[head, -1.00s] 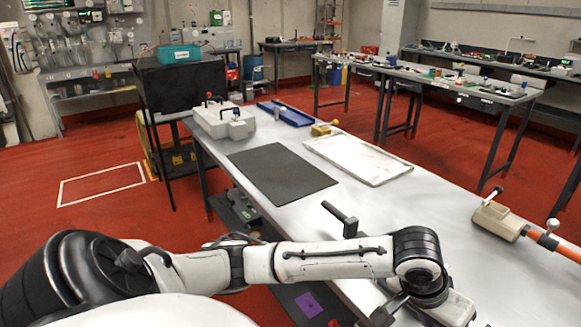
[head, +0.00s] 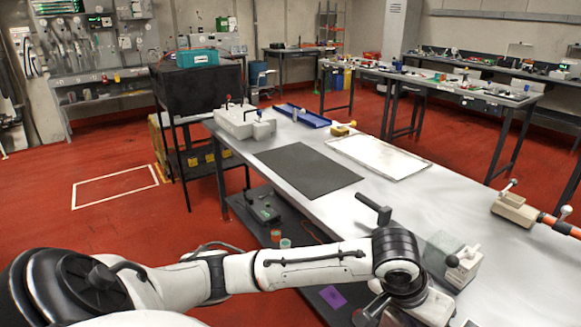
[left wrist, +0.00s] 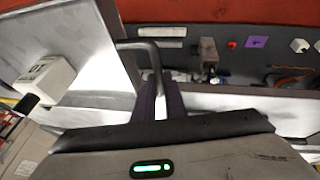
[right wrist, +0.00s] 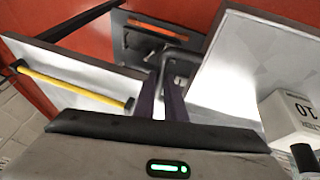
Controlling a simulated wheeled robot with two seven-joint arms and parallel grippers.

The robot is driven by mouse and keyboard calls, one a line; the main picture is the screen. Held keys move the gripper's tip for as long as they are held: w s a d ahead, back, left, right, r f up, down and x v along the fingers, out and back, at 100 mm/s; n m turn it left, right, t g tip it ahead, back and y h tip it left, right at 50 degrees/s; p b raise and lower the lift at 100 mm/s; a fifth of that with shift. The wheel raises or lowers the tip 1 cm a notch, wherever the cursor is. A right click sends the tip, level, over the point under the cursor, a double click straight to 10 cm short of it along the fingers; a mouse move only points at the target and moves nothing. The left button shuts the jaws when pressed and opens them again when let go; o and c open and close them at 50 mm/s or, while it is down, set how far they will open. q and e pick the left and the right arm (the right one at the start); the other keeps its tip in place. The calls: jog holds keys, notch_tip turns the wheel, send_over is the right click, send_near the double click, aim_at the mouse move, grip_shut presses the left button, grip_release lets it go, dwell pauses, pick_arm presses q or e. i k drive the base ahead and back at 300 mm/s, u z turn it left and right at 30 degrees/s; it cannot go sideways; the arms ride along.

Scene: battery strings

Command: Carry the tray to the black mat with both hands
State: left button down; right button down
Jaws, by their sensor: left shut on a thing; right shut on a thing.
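The tray has grey metal walls and a pale floor. Its near side shows at upper left in the left wrist view (left wrist: 114,25) and at right in the right wrist view (right wrist: 222,50). My left gripper (left wrist: 160,88) is shut on a dark bent handle at the tray's side. My right gripper (right wrist: 166,88) is shut on a similar handle. The black mat (head: 308,170) lies flat and bare on the bench. In the head view my left forearm crosses the front; the grippers are not clearly visible there.
A shallow white panel with a raised rim (head: 380,157) lies right of the mat. A white device (head: 240,120) and blue tray (head: 302,116) stand behind.

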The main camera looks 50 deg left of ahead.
aim_at(304, 165)
jog(key=u, duration=2.65)
jog(key=i, duration=3.45)
jog(key=z, duration=1.35)
